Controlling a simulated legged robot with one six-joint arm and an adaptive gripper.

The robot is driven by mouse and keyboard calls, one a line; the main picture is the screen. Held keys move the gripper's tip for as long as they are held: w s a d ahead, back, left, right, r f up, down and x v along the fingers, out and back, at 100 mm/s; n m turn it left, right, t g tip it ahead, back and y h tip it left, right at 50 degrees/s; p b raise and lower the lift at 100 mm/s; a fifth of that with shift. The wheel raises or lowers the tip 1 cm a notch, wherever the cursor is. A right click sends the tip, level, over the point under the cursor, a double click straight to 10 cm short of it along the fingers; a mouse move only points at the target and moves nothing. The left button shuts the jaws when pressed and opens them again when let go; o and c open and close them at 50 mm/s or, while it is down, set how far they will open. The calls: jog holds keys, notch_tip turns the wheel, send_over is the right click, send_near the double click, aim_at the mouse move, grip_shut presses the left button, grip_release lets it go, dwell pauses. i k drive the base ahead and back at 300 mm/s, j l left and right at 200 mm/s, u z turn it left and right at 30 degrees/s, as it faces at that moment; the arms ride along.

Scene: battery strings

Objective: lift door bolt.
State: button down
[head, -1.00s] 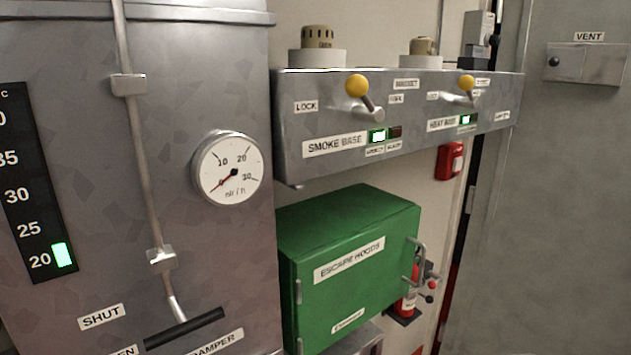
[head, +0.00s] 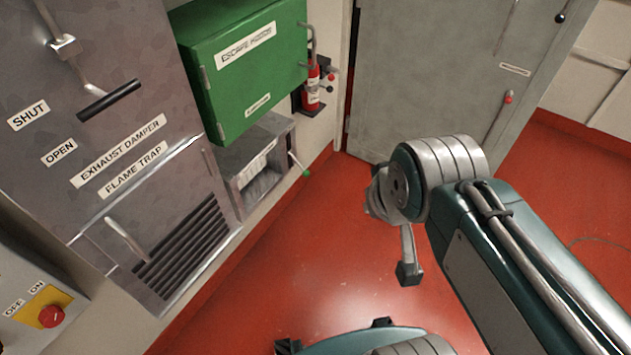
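A grey door (head: 430,60) stands at the back in the head view.
A green escape hoods box (head: 245,75), a fire extinguisher (head: 312,92) and a grey open-fronted box with a green-tipped lever (head: 258,165) line the left wall. A switch box with a red button (head: 51,316) is at lower left. The red floor (head: 300,260) before the door is clear.

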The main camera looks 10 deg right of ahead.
aim_at(507, 100)
jog(key=z, duration=1.5)
jog(key=i+u, duration=0.15)
jog(key=i, duration=0.3)
jog(key=i+l+u, duration=0.1)
jog(key=i, duration=0.35)
jog(key=i+l+u, duration=0.15)
jog(key=i, duration=0.3)
jog(key=i+l+u, duration=0.15)
jog(key=i, duration=0.3)
